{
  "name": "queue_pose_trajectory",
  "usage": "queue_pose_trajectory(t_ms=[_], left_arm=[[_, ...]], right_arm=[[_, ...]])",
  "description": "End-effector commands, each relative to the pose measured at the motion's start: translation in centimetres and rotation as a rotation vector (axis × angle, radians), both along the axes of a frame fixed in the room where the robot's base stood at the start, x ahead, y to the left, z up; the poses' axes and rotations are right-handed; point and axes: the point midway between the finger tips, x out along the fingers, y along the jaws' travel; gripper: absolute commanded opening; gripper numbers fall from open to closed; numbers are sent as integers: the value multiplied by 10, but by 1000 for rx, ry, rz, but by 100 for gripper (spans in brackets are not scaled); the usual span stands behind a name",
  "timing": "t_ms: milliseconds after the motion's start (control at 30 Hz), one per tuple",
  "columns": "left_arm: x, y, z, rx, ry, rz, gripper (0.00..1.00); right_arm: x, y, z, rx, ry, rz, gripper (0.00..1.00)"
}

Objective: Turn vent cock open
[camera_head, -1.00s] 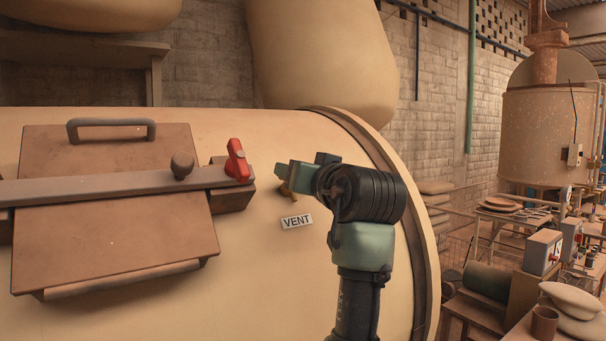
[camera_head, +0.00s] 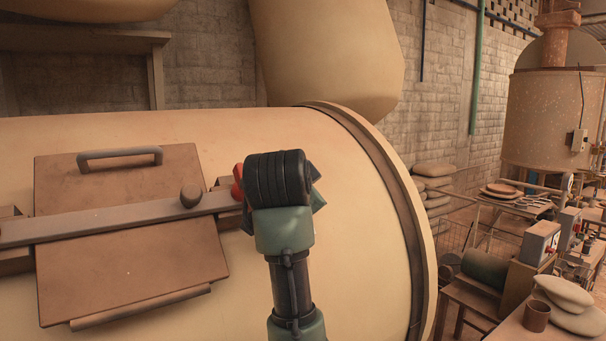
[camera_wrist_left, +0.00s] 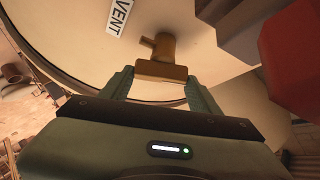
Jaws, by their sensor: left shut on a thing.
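The brass vent cock (camera_wrist_left: 162,70) shows in the left wrist view, its flat bar between the two green fingers of my left gripper (camera_wrist_left: 161,80). The gripper is shut on that bar. The white VENT label (camera_wrist_left: 119,15) is beside the cock in that view. In the head view my left wrist (camera_head: 278,180) covers both cock and label, and only bits of the gripper show at its right side. My right gripper is in neither view.
A red-tipped clamp knob (camera_head: 237,182) sits close left of my wrist, at the end of a bar (camera_head: 120,221) across a brown hatch (camera_head: 130,270). The hatch has a handle (camera_head: 120,158). The cream vessel's rim (camera_head: 385,170) curves on the right.

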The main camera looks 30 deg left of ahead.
Motion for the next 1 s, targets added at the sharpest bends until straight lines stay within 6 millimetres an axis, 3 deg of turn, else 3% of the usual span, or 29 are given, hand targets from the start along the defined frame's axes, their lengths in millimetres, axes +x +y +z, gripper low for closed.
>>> queue_pose_trajectory(t_ms=[33,300,833,867,933,1000], left_arm=[[0,3,4,13,18,-11,21],[0,3,1,50,82,-74,21],[0,3,-2,57,101,-88,21],[0,3,-2,57,102,-87,65],[0,3,-2,57,102,-89,84],[0,2,-2,57,101,-89,84]], right_arm=[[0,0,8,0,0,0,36],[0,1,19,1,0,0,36],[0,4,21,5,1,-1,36],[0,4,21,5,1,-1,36],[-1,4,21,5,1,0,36],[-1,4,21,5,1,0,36]])
